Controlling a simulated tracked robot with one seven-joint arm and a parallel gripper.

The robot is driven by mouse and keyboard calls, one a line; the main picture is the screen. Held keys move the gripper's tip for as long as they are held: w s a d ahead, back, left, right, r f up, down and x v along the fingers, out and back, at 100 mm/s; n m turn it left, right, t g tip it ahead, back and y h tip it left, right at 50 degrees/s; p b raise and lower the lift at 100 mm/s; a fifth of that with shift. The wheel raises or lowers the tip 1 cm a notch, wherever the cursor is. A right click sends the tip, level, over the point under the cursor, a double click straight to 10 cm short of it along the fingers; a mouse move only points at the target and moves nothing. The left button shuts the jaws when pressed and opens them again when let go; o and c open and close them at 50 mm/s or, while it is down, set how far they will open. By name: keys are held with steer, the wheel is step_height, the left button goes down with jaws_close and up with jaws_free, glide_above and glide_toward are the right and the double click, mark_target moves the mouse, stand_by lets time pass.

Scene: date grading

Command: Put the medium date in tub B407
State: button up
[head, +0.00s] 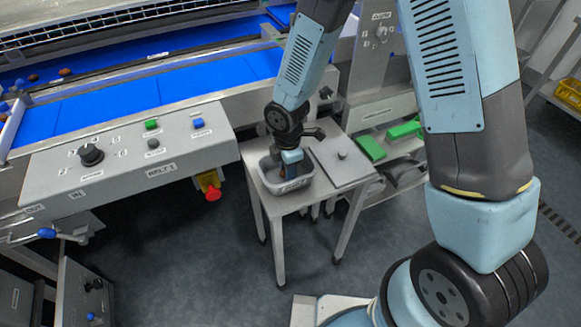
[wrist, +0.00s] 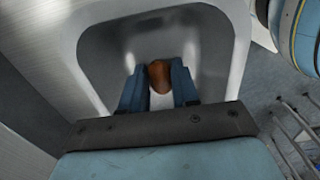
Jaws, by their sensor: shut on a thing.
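My gripper (wrist: 159,88) is shut on a brown date (wrist: 159,72), which shows between the two blue fingers in the wrist view. The gripper and date are over a grey tub (wrist: 92,48), within its rim outline. In the head view my gripper (head: 291,170) reaches down into the tub (head: 297,186), which stands on a small steel table. The date is hidden there by the gripper and tub wall. I cannot tell whether the date touches the tub floor. The tub's label is too small to read.
A square lid or plate with a knob (head: 342,156) is on the table (head: 330,184) to the right of the tub. The control panel (head: 125,160) and blue belt (head: 110,105) are to the left. Green items (head: 371,148) lie on a shelf at the right. The floor in front is clear.

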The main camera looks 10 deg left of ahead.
steer(key=shift+f, duration=0.35)
stand_by(0.4)
steer(key=o, duration=0.7)
steer(key=shift+o, duration=0.2)
step_height(320, 180, up, 14)
stand_by(0.3)
